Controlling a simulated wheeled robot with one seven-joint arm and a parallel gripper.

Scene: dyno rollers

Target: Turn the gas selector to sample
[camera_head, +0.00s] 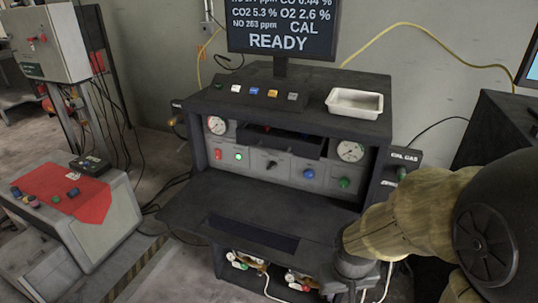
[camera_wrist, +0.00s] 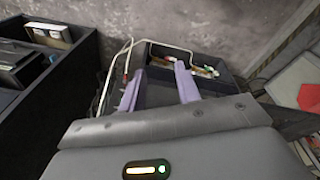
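The gas bench (camera_head: 225,195) is a dark cabinet with a grey control panel. A black knob (camera_head: 271,165), which looks like the selector, sits mid-panel between a lit green button (camera_head: 239,156) and a blue knob (camera_head: 309,173). Its markings are too small to read. The monitor (camera_head: 282,28) reads CAL and READY. My arm comes in from the right, its dark end low at the bench's front right, apart from the knob. My gripper (camera_wrist: 158,88) shows in the wrist view with two purple fingers apart and nothing seen between them. The fingertips cannot be made out in the head view.
A white tray (camera_head: 354,103) and several small coloured items lie on the bench top. A CAL GAS label (camera_head: 405,156) marks the right side. A shelf juts out below the panel; fittings and hoses (camera_head: 300,280) sit underneath. A console with red cloth (camera_head: 75,190) stands left.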

